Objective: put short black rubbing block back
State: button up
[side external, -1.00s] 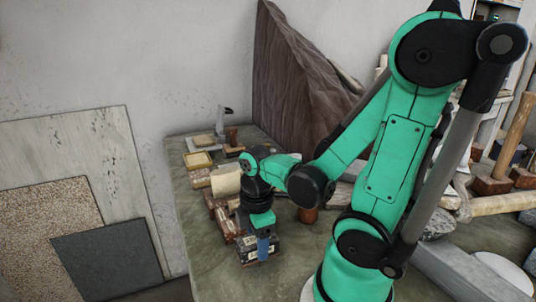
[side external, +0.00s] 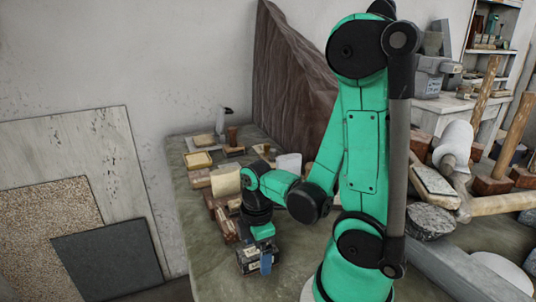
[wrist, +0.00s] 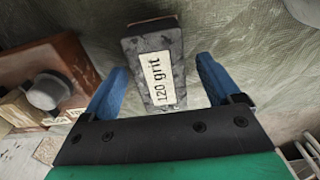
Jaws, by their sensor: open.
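A black, stone-textured rubbing block (wrist: 138,45) with a white "120 grit" label lies between the two blue fingers of my gripper (wrist: 160,68) in the wrist view. Gaps show between the block and both fingers, so my gripper is open around it and not holding it. In the side view my gripper (side external: 262,262) points down low over the near left part of the bench, with a dark block (side external: 246,262) beside its blue finger. The fingers and wrist hide part of that area.
Brown blocks (side external: 222,222) stand close behind my gripper on the bench (side external: 207,282). In the wrist view a reddish-brown block (wrist: 45,62) with a grey knob lies to the left. Bare bench cloth (wrist: 255,40) shows to the right.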

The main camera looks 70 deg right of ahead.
jog(key=shift+r, duration=0.1)
jog(key=shift+r, duration=5.8)
jog(key=w+a+m+t, duration=0.6)
jog(key=w+m+t, duration=0.1)
jog(key=w+m, duration=0.1)
jog(key=shift+w+r+m, duration=0.2)
jog(key=shift+r+m, duration=0.1)
jog(key=shift+m, duration=0.2)
